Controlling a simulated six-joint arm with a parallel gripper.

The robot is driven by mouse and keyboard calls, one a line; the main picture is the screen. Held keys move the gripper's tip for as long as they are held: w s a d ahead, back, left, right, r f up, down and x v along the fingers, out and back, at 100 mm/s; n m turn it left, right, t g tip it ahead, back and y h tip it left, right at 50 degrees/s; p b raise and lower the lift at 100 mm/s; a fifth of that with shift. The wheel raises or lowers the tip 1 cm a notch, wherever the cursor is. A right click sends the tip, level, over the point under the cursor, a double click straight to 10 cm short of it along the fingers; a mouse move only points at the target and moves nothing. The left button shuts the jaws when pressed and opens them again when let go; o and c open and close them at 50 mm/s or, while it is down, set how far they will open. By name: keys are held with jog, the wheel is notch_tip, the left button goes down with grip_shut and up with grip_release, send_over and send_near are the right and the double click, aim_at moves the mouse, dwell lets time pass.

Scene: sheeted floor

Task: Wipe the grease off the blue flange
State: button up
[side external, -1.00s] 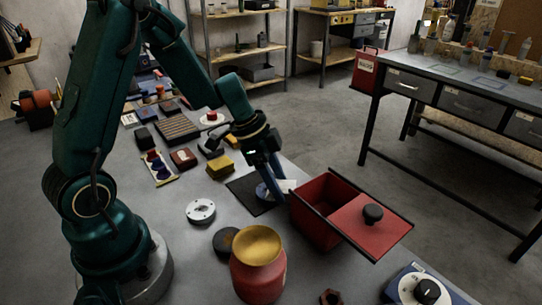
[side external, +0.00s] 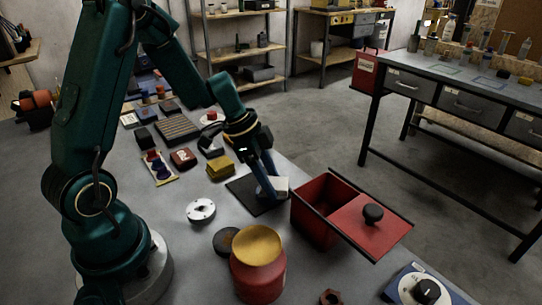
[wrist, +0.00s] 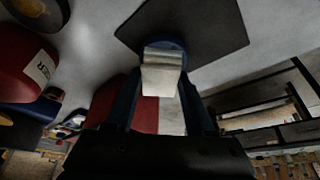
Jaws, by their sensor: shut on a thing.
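The blue flange (wrist: 167,42) lies on a black mat (side external: 240,190). In the wrist view it is mostly covered by a pale folded cloth or pad (wrist: 162,75), and only its upper rim shows. In the side view the flange (side external: 262,190) shows as a small blue patch beside my fingers. My gripper (side external: 270,188) points down over the mat and is shut on the pale pad (side external: 281,185). The pad is at the flange and seems to touch it. I cannot make out any grease.
A red box (side external: 318,210) with its red, black-knobbed lid (side external: 370,228) slid aside stands close on the right. A red jar with a gold lid (side external: 257,270), a white flange (side external: 201,211) and a yellow sponge stack (side external: 220,168) are nearby.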

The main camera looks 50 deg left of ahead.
jog(key=shift+w+d, duration=0.3)
jog(key=shift+d, duration=0.55)
jog(key=shift+w+d+r, duration=0.1)
jog(key=shift+d+r, duration=0.05)
jog(key=shift+r, duration=0.05)
jog(key=shift+a+r, duration=0.2)
jog(key=shift+r, duration=0.7)
jog(key=shift+s+r, duration=0.2)
jog(key=shift+r, duration=2.8)
